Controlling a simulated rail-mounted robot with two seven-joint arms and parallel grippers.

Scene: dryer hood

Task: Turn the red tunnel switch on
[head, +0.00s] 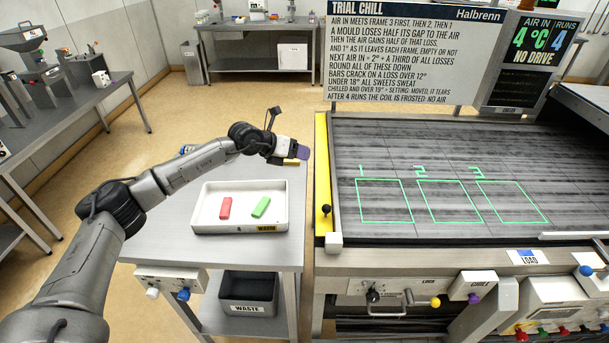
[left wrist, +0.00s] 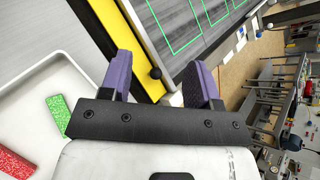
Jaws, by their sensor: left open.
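A red knob (head: 521,335) shows at the bottom right in the head view, at the front of a white control box (head: 560,305). It stands in a row of several coloured knobs, with other reddish ones further right. No tunnel label is readable, and the knobs' on or off positions cannot be told. My left gripper (head: 298,153) is far from this row, above the back right of the side table. In the left wrist view its purple fingers (left wrist: 162,82) are apart with nothing held. My right gripper is not in view.
A black-knobbed lever (head: 326,211) stands on the machine's yellow edge. The slatted bed (head: 450,150) has three empty green frames. A sign (head: 411,50) stands behind.

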